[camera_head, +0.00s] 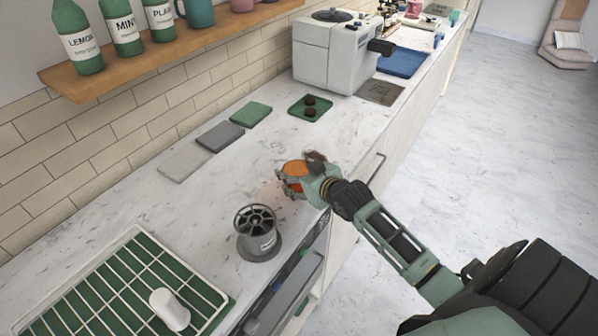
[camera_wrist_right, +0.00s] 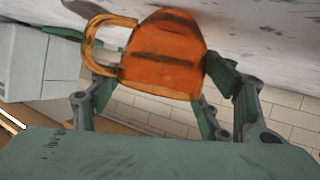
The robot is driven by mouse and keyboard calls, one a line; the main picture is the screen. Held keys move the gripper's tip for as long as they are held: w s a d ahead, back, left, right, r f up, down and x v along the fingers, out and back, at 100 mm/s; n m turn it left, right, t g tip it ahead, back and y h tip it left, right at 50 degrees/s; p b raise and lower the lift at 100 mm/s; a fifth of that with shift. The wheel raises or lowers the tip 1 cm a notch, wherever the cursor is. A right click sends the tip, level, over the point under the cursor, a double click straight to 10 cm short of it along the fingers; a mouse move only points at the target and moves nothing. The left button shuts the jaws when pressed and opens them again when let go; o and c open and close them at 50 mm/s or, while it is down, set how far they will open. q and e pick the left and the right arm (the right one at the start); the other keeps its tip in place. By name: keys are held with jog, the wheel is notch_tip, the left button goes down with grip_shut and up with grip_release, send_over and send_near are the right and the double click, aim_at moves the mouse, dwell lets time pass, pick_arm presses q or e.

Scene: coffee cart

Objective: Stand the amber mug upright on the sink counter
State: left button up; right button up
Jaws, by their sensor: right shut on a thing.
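The amber mug (camera_head: 297,175) is a translucent orange mug with a handle. My right gripper (camera_head: 303,180) is shut on it, near the front edge of the sink counter (camera_head: 215,195). In the right wrist view the amber mug (camera_wrist_right: 165,52) sits between the fingers of my right gripper (camera_wrist_right: 165,80), with its handle toward the left. In the head view the fingers partly cover the mug, and I cannot tell whether it touches the counter. My left gripper is not in view.
A grey rinser (camera_head: 260,235) stands on the counter nearer me, left of the mug. Folded cloths (camera_head: 220,136), a green tray (camera_head: 310,107) and a coffee machine (camera_head: 330,55) stand beyond. The counter between cloths and mug is clear.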

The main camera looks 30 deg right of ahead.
jog(key=shift+f, duration=0.25)
jog(key=shift+f, duration=0.15)
jog(key=o, duration=1.7)
jog(key=shift+c, duration=0.2)
jog(key=b+v, duration=0.1)
jog(key=v, duration=1.1)
jog(key=shift+r+b, duration=0.2)
jog(key=shift+b, duration=0.15)
